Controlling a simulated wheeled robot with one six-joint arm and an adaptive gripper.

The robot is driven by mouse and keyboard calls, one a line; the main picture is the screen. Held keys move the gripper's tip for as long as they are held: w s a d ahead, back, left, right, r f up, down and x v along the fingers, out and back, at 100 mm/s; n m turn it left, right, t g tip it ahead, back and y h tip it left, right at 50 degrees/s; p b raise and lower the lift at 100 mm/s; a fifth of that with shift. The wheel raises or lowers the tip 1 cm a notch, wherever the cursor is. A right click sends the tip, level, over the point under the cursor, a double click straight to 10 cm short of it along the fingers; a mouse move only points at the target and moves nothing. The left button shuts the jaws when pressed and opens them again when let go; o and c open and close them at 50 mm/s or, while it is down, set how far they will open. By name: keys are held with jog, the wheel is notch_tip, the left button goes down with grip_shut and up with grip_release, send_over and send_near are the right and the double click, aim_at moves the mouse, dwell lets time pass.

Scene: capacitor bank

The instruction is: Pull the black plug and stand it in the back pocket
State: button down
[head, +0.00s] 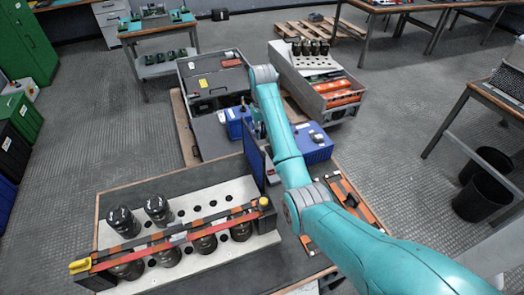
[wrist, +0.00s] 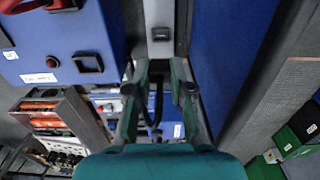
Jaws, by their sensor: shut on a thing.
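My gripper (wrist: 160,92) shows in the wrist view, its two green-grey fingers pointing away from the camera. A slim black piece (wrist: 158,102), seemingly the black plug, with dark cable-like strands, lies between the fingers; its shape is mostly hidden. In the head view my arm hides most of the gripper, which is down by the blue boxes. A blue box (wrist: 60,25) with a red button and a black-framed square socket (wrist: 88,64) is left in the wrist view. A small dark fitting (wrist: 160,34) sits straight ahead on a grey surface. I cannot make out the back pocket.
A blue box (head: 313,147) stands right of my arm, an upright dark blue panel (head: 254,160) left. Grey open crates (head: 214,85) stand behind.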

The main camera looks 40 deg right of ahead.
jog(key=shift+s+d, duration=0.25)
jog(key=shift+d, duration=1.35)
jog(key=shift+s+d, duration=0.3)
jog(key=shift+d, duration=1.3)
jog(key=shift+s+d, duration=0.25)
jog(key=shift+d, duration=1.35)
jog(key=shift+f, duration=0.1)
jog(key=shift+f, duration=0.7)
jog(key=shift+f, duration=0.4)
jog(key=shift+s+a+f, duration=0.1)
jog(key=shift+s+f, duration=0.15)
jog(key=shift+f, duration=0.4)
jog(key=c, duration=1.1)
grip_release()
jog(key=shift+c, duration=0.2)
jog(key=shift+o, duration=0.9)
jog(key=shift+w+f, duration=0.1)
jog(key=shift+f, duration=0.05)
